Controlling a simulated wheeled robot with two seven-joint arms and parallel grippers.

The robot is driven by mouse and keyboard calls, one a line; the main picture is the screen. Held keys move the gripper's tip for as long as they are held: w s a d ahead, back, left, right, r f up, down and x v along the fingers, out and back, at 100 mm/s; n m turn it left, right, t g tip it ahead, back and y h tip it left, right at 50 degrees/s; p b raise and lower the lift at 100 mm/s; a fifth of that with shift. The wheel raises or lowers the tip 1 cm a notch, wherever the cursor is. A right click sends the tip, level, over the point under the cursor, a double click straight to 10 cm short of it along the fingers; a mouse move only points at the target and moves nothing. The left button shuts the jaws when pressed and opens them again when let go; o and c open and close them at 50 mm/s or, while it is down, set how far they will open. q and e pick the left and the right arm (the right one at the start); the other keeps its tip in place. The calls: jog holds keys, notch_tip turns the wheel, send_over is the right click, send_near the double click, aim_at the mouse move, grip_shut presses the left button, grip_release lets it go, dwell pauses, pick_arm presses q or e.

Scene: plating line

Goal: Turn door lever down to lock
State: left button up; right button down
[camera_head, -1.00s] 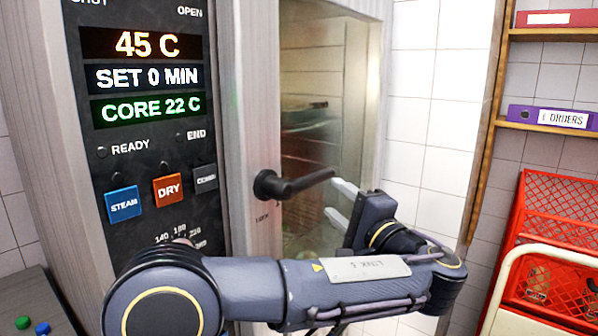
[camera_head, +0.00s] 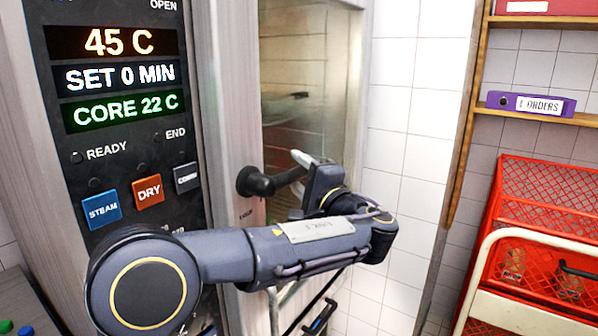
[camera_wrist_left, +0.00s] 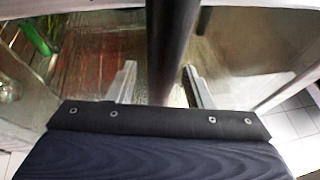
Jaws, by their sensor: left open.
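The black door lever (camera_head: 258,183) stands out from the oven's door edge. It points right, close to level and slightly raised at its free end. In the left wrist view the lever (camera_wrist_left: 172,45) is a dark bar running between the two pale fingers. My left gripper (camera_wrist_left: 159,70) is open, one finger on each side of the bar, with a gap visible on each side. In the head view one pale finger (camera_head: 301,158) shows above the lever's end; the other is hidden. The glass oven door (camera_head: 305,90) is behind. My right gripper is not in view.
The control panel (camera_head: 120,130) with STEAM and DRY buttons is left of the lever. A red crate (camera_head: 545,205) stands at right, below a shelf with a purple ORDERS binder (camera_head: 530,104). White tiled wall (camera_head: 410,110) lies between.

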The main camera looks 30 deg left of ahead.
pick_arm(q)
jog(key=shift+c, duration=0.5)
grip_shut()
